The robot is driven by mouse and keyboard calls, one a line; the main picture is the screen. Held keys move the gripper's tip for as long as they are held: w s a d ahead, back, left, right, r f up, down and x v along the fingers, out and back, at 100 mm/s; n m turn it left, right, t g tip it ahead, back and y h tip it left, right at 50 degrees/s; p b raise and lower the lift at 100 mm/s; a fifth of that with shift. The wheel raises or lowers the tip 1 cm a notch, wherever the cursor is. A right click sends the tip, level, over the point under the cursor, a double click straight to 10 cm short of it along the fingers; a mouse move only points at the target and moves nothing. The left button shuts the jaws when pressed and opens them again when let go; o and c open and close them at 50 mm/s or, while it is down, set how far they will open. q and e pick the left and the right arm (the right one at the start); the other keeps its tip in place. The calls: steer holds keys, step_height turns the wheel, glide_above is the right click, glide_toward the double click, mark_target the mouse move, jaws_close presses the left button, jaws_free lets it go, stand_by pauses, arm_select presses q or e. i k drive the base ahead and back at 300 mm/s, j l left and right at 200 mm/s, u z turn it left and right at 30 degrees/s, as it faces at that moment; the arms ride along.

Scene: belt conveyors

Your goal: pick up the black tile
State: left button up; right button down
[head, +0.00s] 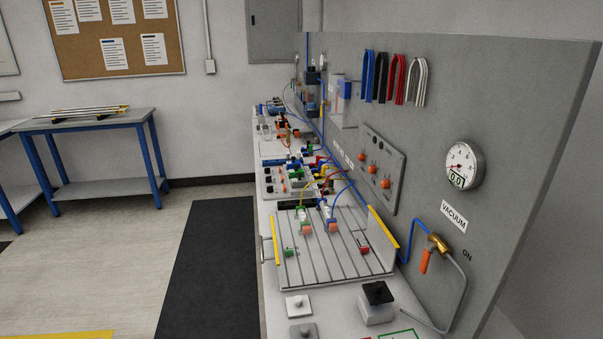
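The black tile (378,293) is at the lower right of the head view, on the near part of the white bench. It is a small dark square plate with a raised part on top. It appears to rest on a pale grey block (379,314). A white tile (291,301) with a small grey knob lies flat to its left. A grey tile (296,332), partly cut off by the bottom edge, lies nearer. Neither of my grippers shows in this view.
A slotted plate (291,268) with yellow side strips (384,233) lies behind the tiles. An upright grey panel (520,130) borders the bench on the right, with a gauge (463,166) and an orange-handled valve (425,261). Bare bench (340,305) shows between the white and black tiles.

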mark_target(378, 293)
steer(key=i+j+z, duration=0.15)
steer(key=j+z, duration=0.5)
steer(key=i+j+z, duration=0.15)
steer(key=j+z, duration=0.15)
